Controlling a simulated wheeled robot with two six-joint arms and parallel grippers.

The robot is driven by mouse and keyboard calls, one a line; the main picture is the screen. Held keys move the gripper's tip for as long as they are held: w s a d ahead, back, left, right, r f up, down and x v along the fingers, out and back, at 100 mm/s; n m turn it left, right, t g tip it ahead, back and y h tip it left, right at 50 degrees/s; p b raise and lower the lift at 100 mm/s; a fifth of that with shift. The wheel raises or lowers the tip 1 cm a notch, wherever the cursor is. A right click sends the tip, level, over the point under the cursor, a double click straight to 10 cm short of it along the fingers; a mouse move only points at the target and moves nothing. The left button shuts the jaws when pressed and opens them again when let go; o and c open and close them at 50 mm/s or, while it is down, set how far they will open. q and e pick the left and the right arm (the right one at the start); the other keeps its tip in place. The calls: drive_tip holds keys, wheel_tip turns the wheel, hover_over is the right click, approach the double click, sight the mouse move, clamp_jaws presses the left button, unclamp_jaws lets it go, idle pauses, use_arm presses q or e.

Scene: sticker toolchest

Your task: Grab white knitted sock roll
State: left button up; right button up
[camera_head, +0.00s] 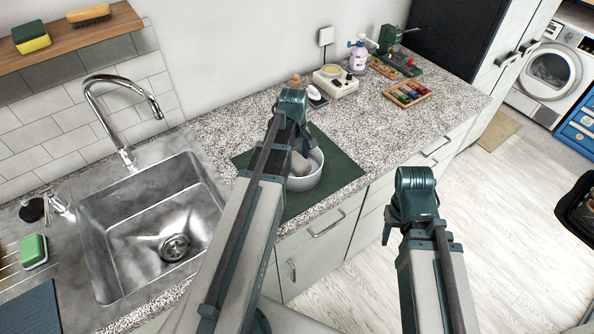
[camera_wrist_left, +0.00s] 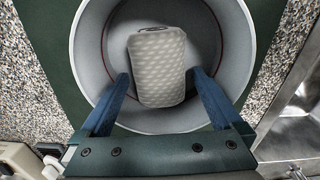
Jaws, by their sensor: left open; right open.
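The white knitted sock roll (camera_wrist_left: 157,66) lies inside a round light grey bowl (camera_wrist_left: 237,45) in the left wrist view. The bowl stands on a dark green mat (camera_head: 340,176) on the counter. In the head view my left arm partly covers the bowl (camera_head: 312,178), and a little of the roll (camera_head: 301,163) shows. My left gripper (camera_wrist_left: 161,75) is open over the bowl, its blue fingers on either side of the roll's lower part with a gap at each side. My right gripper (camera_head: 389,222) is open and empty in front of the counter; its fingers are mostly hidden.
A steel sink (camera_head: 155,225) and tap (camera_head: 125,110) are at the left. A white device (camera_head: 336,82), a pink-white bottle (camera_head: 358,57) and a wooden tray (camera_head: 408,93) stand behind the bowl. The counter right of the mat is clear.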

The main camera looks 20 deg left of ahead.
sight(294, 157)
use_arm(q)
drive_tip(key=shift+c, duration=0.3)
drive_tip(key=c, duration=1.3)
drive_tip(key=shift+o, duration=0.2)
drive_tip(key=shift+r, duration=0.1)
wheel_tip(294, 157, up, 10)
drive_tip(key=p, duration=1)
